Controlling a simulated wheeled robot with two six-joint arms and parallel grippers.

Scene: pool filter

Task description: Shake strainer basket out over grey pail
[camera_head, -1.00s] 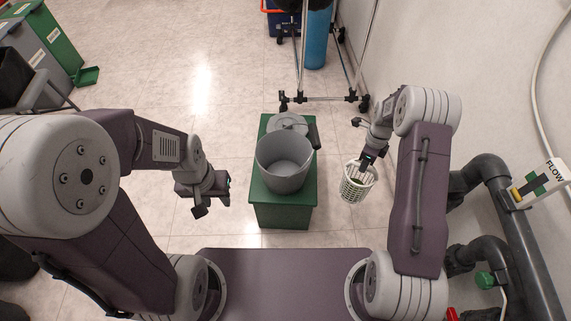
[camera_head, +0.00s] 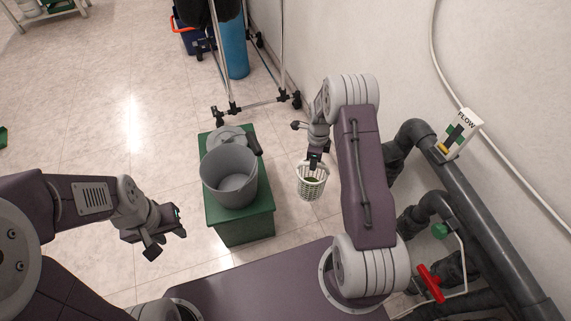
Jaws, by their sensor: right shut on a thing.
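The strainer basket (camera_head: 312,186) is a small white slotted basket with something dark green inside. My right gripper (camera_head: 314,163) is shut on its rim and holds it upright in the air, to the right of the pail. The grey pail (camera_head: 229,180) stands upright on a green stand (camera_head: 245,230); the part of its inside that shows looks empty. My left gripper (camera_head: 163,234) is at the lower left, away from the pail and holding nothing that I can see. Its finger gap is hard to make out.
A round grey lid (camera_head: 226,134) with a dark handle lies behind the pail on the stand. Grey pipes (camera_head: 470,220) with a red valve handle (camera_head: 430,283) run along the right wall. A wheeled metal rack (camera_head: 232,100) stands at the back.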

